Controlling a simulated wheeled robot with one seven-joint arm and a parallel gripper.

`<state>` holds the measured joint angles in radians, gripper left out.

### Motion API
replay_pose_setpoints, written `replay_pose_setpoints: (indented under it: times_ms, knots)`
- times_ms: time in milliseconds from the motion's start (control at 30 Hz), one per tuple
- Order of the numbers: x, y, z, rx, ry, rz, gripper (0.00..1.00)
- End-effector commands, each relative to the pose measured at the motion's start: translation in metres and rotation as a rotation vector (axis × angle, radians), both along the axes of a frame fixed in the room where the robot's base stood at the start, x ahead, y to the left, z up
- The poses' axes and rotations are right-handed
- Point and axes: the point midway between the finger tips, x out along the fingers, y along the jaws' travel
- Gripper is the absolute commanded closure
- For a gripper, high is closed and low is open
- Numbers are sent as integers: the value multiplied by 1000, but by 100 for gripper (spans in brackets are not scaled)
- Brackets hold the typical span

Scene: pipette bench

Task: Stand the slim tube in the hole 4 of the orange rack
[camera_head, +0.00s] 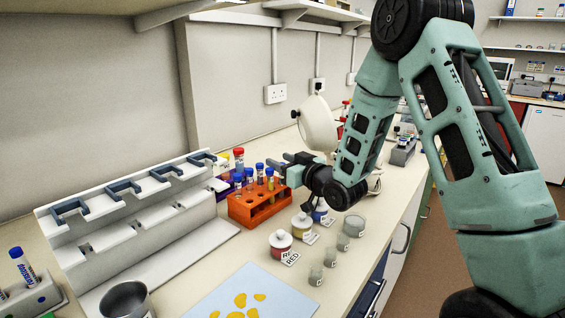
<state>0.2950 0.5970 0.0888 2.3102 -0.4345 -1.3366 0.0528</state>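The orange rack (268,213) stands on the bench near the middle of the view, with several tubes in or just behind it, some blue-capped. My gripper (284,172) is at the rack's right end, reaching in from the right at about tube-top height. A narrow tube with a yellowish body (270,180) shows right by the fingertips; I cannot tell whether it is held or stands in the rack. The finger gap is too small to read. I cannot tell for certain which tube is the slim one, and hole 4 is not readable.
A white stand with dark hooks (130,225) fills the left. Red-labelled (281,243) and yellow-labelled (302,225) jars and several clear beakers (331,257) stand in front of the rack. A grey rack (32,298) holds a blue-capped tube (22,265). A light blue mat (275,292) lies in front.

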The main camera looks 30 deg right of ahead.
Motion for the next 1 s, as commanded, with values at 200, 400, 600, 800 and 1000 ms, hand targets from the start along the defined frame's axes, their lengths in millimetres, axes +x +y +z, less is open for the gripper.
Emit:
replay_pose_setpoints:
  times_ms: [200,400,600,800,1000]
  knots:
    - [0,0,0,0,1,1,56]
    - [0,0,13,0,-3,1,56]
    - [0,0,49,-3,-7,1,56]
    - [0,0,83,-1,-5,0,56]
    - [0,0,99,0,0,1,56]
